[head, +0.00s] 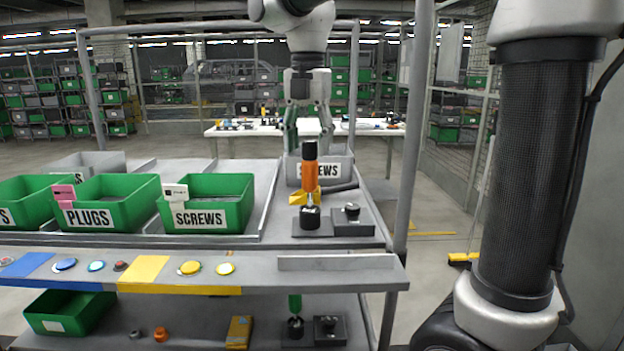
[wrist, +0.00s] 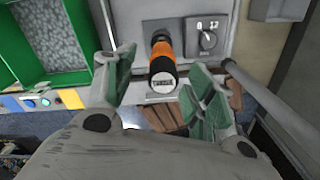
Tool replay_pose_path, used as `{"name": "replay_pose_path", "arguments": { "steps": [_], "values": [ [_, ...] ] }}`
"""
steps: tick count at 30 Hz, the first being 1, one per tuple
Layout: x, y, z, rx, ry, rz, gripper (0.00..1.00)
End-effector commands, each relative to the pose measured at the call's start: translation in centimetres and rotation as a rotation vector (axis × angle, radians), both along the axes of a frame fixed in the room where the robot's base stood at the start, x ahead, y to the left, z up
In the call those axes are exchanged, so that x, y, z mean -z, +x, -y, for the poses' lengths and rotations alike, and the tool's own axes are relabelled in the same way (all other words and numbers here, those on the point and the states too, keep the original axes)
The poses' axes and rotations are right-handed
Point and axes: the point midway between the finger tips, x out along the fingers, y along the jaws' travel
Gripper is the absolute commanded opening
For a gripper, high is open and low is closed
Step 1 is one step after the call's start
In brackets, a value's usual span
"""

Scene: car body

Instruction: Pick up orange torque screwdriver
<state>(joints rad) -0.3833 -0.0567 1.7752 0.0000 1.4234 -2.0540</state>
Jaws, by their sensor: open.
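The orange torque screwdriver (head: 310,172) stands upright in a black holder (head: 309,218) on the right part of the grey workbench. It has a black cap at its top. In the wrist view the screwdriver (wrist: 162,70) is seen from its capped end, between and beyond the fingers. My gripper (head: 308,140) is open and empty in the head view, above and behind the screwdriver's top in the picture. In the wrist view my gripper's green-padded fingers (wrist: 155,92) are spread to either side of the screwdriver, and I see no contact.
A black knob unit (head: 352,213) stands right of the holder. A grey screws bin (head: 322,170) is behind the screwdriver. Green bins, plugs (head: 108,202) and screws (head: 205,207), stand to the left. An upright frame post (head: 412,130) rises at the right.

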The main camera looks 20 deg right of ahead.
Motion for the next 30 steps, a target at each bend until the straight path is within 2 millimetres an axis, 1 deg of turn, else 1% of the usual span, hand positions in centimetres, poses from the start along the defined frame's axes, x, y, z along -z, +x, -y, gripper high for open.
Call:
{"name": "replay_pose_path", "arguments": {
  "steps": [5,9,12,15,20,21,23,24,28,29,30],
  "values": [
    [2.3,-0.1,0.2,0.002,-0.001,-0.002,0.55],
    [4.7,-0.1,0.4,0.003,-0.001,-0.002,0.55],
    [5.8,-0.1,0.3,0.002,0.000,-0.001,0.55],
    [6.2,-0.1,0.3,0.002,0.000,0.000,0.55],
    [6.2,-0.1,0.3,0.002,0.001,0.001,0.55],
    [6.2,-0.1,0.3,0.003,0.001,0.001,0.51],
    [6.2,-0.1,0.3,0.003,0.001,0.001,0.40],
    [6.2,-0.1,0.3,0.003,0.001,0.001,0.33],
    [6.2,-0.1,0.3,0.003,0.000,0.000,0.09],
    [6.2,-0.1,0.3,0.003,0.000,0.000,0.06],
    [6.2,-0.1,0.3,0.003,0.000,0.000,0.06]
  ]
}}
